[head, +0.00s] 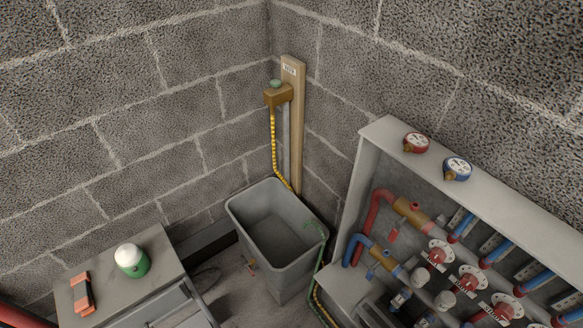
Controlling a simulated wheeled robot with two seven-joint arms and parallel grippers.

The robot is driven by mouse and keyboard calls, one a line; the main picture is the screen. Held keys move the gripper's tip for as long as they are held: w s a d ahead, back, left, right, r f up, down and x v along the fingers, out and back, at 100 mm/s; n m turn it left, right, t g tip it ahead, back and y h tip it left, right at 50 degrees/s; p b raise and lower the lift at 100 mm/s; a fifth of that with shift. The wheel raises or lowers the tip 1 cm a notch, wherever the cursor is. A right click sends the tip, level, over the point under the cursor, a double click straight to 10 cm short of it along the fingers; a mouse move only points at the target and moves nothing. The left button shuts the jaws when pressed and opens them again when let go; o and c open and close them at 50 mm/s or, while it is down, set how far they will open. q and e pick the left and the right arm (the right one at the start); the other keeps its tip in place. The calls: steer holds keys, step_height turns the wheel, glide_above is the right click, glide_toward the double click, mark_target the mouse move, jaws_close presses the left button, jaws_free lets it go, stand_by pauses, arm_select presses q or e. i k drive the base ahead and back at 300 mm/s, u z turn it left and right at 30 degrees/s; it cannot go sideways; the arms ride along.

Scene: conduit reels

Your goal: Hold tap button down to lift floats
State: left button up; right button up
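The brass tap (278,95) is fixed high on a wooden post (294,130) in the corner, with a small label at the post's top. A green round button (276,83) sits on top of the tap, and nothing touches it. A yellow and black striped hose (274,145) runs down from the tap behind the grey tub. The manifold's flow meters with blue scales (461,222) stand in the grey cabinet at the right. Their floats are too small to make out. Neither of my grippers is in view.
A grey tub (235,215) stands below the tap, with a green hose (322,245) over its right rim. The cabinet (372,135) carries a red gauge (416,142) and a blue gauge (457,168). A grey bench (105,262) holds a green-and-white container (131,262) and an orange-and-black object (83,293).

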mark_target(276, 83)
steer(key=z, duration=2.35)
steer(key=k, duration=1.35)
steer(key=u, duration=0.8)
steer(key=i, duration=1)
steer(key=z, duration=0.05)
